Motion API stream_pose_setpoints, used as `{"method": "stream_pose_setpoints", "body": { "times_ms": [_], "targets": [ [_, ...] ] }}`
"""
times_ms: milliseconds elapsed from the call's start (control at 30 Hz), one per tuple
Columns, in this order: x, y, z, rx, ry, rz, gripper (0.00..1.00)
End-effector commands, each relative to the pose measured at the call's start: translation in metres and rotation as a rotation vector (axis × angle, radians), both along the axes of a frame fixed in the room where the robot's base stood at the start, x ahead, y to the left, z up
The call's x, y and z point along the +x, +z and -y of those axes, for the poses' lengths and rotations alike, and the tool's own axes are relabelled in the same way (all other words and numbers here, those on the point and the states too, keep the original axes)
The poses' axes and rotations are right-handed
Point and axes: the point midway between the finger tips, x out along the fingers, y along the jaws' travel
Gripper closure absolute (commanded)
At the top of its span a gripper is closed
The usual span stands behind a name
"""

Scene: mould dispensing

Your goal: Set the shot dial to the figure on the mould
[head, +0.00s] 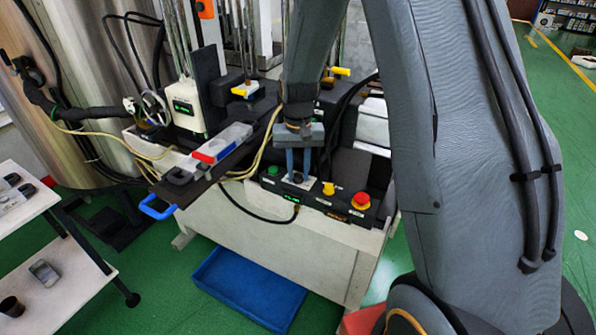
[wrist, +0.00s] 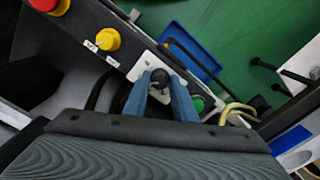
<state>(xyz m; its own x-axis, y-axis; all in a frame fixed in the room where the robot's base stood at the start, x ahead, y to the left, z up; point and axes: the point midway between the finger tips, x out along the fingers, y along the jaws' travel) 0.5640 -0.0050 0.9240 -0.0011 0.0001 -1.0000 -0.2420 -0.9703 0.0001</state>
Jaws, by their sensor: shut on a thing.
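My gripper (head: 299,163) points down at the control panel on the front of the machine. In the wrist view my gripper (wrist: 161,82) has its two blue fingers shut on a small black dial knob (wrist: 160,77) on a white plate. A small green-lit display (head: 291,198) sits just below the plate in the head view; its figure is too small to read. The mould (head: 215,145) appears to be the grey block with red and blue ends on the dark arm at the left; no figure on it is readable.
On the panel are a green button (head: 272,170), a yellow knob (head: 328,188) and a red emergency button (head: 361,200). A blue tray (head: 248,288) lies on the floor below. A white shelf cart (head: 40,205) stands at the left. Cables loop close to the panel.

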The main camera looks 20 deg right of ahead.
Motion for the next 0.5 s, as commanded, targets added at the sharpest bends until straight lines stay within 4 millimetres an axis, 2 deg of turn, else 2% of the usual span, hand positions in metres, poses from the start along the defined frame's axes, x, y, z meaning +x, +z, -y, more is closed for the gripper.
{"method": "stream_pose_setpoints", "body": {
  "times_ms": [167, 200, 300, 500],
  "targets": [
    [0.0025, 0.002, 0.0001, 0.0, 0.001, 0.006, 0.98],
    [0.0025, 0.002, 0.0001, 0.0, 0.001, 0.006, 0.72],
    [0.0019, 0.0016, 0.0002, 0.0, 0.001, 0.005, 0.57],
    [0.0011, 0.0009, 0.0001, 0.0, 0.001, 0.003, 0.57]
  ]
}}
